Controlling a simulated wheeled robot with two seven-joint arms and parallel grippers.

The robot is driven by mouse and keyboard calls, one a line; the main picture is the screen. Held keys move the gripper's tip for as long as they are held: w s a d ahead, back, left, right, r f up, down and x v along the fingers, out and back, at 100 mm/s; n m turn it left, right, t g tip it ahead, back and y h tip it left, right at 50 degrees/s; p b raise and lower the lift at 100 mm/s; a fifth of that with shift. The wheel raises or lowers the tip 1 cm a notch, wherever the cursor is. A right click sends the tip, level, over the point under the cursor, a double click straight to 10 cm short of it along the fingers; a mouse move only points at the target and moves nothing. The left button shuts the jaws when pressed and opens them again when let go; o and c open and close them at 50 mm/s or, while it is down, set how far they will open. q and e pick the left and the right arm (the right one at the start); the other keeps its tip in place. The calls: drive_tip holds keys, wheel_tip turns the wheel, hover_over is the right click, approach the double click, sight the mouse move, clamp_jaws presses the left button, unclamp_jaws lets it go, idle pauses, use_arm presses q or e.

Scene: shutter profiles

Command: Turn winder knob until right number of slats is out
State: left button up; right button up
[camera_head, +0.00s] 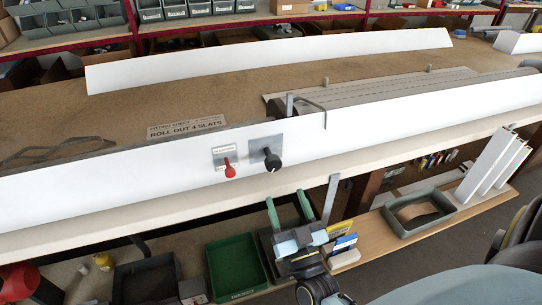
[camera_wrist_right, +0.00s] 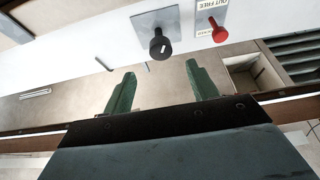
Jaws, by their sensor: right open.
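The black winder knob (camera_head: 272,160) sits on a grey plate on the white front panel of the bench. It also shows in the right wrist view (camera_wrist_right: 160,47). A red lever (camera_head: 229,168) on a labelled plate is just left of it. A sign (camera_head: 186,127) on the bench reads "ROLL OUT 4 SLATS". Grey slats (camera_head: 400,88) lie behind the panel at the right. My right gripper (camera_head: 286,204) is open and empty, below the knob and apart from it. Its green fingers (camera_wrist_right: 158,82) also show in the right wrist view. My left gripper is not in view.
A green bin (camera_head: 236,266) and a dark bin (camera_head: 147,281) stand on the lower shelf. A grey tray (camera_head: 418,214) and white profiles (camera_head: 490,165) are at the right. A long white profile (camera_head: 270,59) lies at the back of the bench.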

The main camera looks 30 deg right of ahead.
sight(271, 157)
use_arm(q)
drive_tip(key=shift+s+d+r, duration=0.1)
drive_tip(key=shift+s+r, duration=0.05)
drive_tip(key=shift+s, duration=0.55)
use_arm(e)
drive_tip(key=x, duration=1.2)
drive_tip(key=shift+w, duration=0.3)
drive_tip(key=shift+c, duration=0.2)
drive_tip(key=c, duration=0.9)
use_arm(q)
drive_tip(key=shift+p, duration=0.3)
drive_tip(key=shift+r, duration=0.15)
use_arm(e)
drive_tip(key=shift+n, duration=0.3)
